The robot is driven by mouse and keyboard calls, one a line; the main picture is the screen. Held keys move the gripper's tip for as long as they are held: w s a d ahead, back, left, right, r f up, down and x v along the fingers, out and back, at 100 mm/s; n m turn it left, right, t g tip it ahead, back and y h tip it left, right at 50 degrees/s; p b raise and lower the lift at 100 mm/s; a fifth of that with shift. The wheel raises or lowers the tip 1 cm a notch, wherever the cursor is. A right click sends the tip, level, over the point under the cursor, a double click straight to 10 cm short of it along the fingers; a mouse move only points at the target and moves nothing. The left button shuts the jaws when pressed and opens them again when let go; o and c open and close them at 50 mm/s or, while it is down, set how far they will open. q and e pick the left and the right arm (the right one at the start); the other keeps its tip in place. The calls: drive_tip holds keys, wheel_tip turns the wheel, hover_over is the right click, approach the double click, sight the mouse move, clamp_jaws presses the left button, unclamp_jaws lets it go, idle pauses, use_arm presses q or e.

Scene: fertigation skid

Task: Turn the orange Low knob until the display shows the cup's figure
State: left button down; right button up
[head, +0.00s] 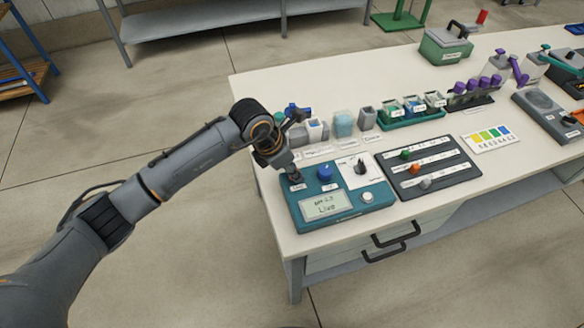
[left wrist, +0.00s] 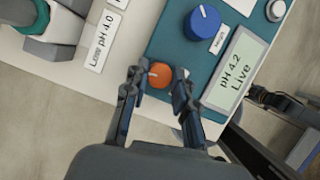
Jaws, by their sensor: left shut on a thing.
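The teal control box (head: 345,212) stands at the near left corner of the table. My left gripper (head: 291,178) reaches down to its upper left corner and hides the orange knob in the head view. In the left wrist view the orange Low knob (left wrist: 160,75) sits between the two fingers of my left gripper (left wrist: 162,82), which is shut on it. The display (left wrist: 236,68) reads "pH 4.2 Live"; it also shows in the head view (head: 325,206). A blue knob (head: 324,172) is beside the orange one. A card labelled "Low pH 4.0" (left wrist: 103,40) lies beside the box. My right gripper is not in view.
Cups and small containers (head: 343,124) stand behind the box. A dark slider panel (head: 432,167) is to its right, then a colour chart card (head: 490,137). A green case (head: 446,45) stands at the back. The table's left edge is near the box.

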use_arm(q)
drive_tip(key=n, duration=0.2)
drive_tip(key=n+t+y+b, duration=0.1)
drive_tip(key=n, duration=0.1)
drive_tip(key=shift+s+d+t, duration=0.1)
drive_tip(key=shift+t, duration=0.2)
drive_tip(key=shift+n+b, duration=0.45)
drive_tip(key=shift+n, duration=0.55)
drive_tip(key=shift+y, duration=0.3)
drive_tip(key=c, duration=1.1)
unclamp_jaws()
drive_tip(key=shift+o, duration=0.2)
drive_tip(key=v, duration=1.2)
drive_tip(key=shift+s, duration=0.15)
